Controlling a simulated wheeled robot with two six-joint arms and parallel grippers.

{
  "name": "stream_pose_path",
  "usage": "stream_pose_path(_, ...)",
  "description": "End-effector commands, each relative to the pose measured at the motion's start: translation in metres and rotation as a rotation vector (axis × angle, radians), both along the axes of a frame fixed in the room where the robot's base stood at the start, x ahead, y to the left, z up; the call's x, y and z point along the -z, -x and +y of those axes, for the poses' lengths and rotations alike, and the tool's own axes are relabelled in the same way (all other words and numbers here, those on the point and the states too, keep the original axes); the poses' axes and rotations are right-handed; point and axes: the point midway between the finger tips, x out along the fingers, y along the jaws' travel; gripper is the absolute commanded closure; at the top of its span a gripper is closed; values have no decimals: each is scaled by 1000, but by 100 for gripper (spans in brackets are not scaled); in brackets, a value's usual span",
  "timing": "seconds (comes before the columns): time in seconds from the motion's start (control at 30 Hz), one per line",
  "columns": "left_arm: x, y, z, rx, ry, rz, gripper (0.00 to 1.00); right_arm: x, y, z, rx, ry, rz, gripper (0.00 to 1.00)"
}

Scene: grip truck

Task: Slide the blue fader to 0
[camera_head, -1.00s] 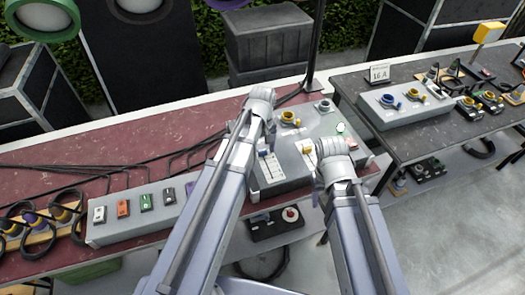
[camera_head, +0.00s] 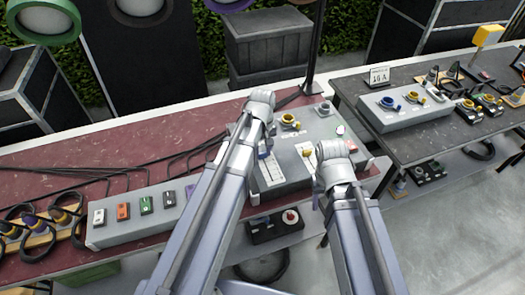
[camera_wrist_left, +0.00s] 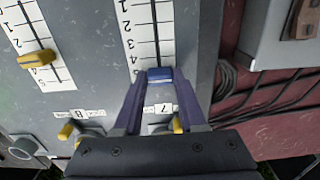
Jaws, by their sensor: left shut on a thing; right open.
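The blue fader (camera_wrist_left: 159,74) sits on its white scale strip (camera_wrist_left: 139,22) in the left wrist view, just below the printed 4. The numbers 1 to 4 show above it; the 0 mark is not visible. My left gripper (camera_wrist_left: 160,84) is shut on the blue fader, one finger on each side. In the head view my left gripper (camera_head: 260,103) is over the grey control box (camera_head: 283,182), and its hand hides the blue fader. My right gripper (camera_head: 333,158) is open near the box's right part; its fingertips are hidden.
A yellow fader (camera_wrist_left: 37,58) on a parallel strip is left of the blue one. Yellow knobs (camera_wrist_left: 66,131) are below. A switch box (camera_head: 140,213) and black cables (camera_head: 120,170) lie left on the red table. A second table (camera_head: 430,140) stands right.

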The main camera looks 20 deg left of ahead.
Motion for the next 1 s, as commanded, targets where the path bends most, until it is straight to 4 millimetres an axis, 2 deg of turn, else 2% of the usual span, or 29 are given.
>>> stream_pose_path(0.77,0,1,-1,0,0,0,100,0,0,0,0,0,0,50)
stream_pose_path(0.87,0,14,-8,2,0,0,100,0,0,0,0,0,0,50)
stream_pose_path(1.0,0,47,-28,5,1,2,100,0,0,0,0,0,0,50)
